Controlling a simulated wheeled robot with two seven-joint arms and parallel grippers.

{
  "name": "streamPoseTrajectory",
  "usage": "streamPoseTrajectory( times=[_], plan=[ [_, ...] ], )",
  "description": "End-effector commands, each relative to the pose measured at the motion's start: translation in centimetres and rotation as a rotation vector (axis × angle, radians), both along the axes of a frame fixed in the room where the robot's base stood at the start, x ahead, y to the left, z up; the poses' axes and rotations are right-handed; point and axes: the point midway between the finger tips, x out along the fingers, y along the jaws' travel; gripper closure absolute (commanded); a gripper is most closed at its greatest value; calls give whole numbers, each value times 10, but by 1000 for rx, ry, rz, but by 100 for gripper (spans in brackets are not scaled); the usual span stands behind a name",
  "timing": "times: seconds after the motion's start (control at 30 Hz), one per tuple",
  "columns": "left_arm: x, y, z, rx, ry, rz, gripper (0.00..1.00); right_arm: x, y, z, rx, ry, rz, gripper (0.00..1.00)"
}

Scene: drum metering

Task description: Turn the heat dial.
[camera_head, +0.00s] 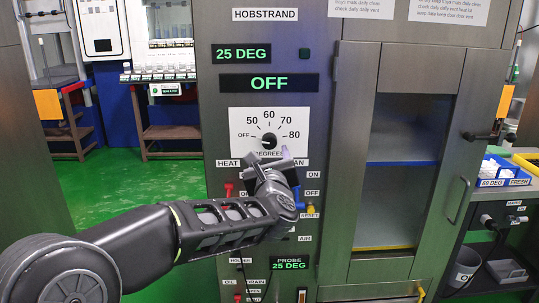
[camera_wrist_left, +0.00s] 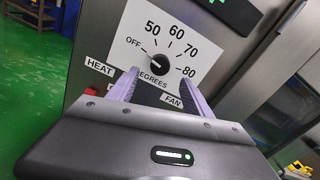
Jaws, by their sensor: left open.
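The heat dial (camera_head: 269,141) is a small black round knob on a white plate (camera_head: 241,116) marked OFF, 50, 60, 70, 80 and DEGREES. In the left wrist view the dial (camera_wrist_left: 160,62) has a light pointer mark towards OFF. My left gripper (camera_head: 268,162) is just below the dial in the head view. In the left wrist view its two pale fingers (camera_wrist_left: 162,82) are spread, one to each side below the knob, with nothing between them. I cannot tell whether they touch the plate. My right gripper is not in view.
Displays above the dial read 25 DEG (camera_head: 241,54) and OFF (camera_head: 269,83). Below are a red switch (camera_head: 228,190) under HEAT, a yellow and blue fitting (camera_head: 310,209) by RESET, and a probe display (camera_head: 290,264). A glazed cabinet door (camera_head: 366,95) stands right.

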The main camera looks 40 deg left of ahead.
Motion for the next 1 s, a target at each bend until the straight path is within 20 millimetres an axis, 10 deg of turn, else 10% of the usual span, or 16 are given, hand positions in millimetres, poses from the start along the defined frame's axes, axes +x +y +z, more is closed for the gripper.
streamPoseTrajectory(
  times=[1.0],
  plan=[
    [62,47,-1,2,5,-2,41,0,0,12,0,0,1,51]
  ],
)
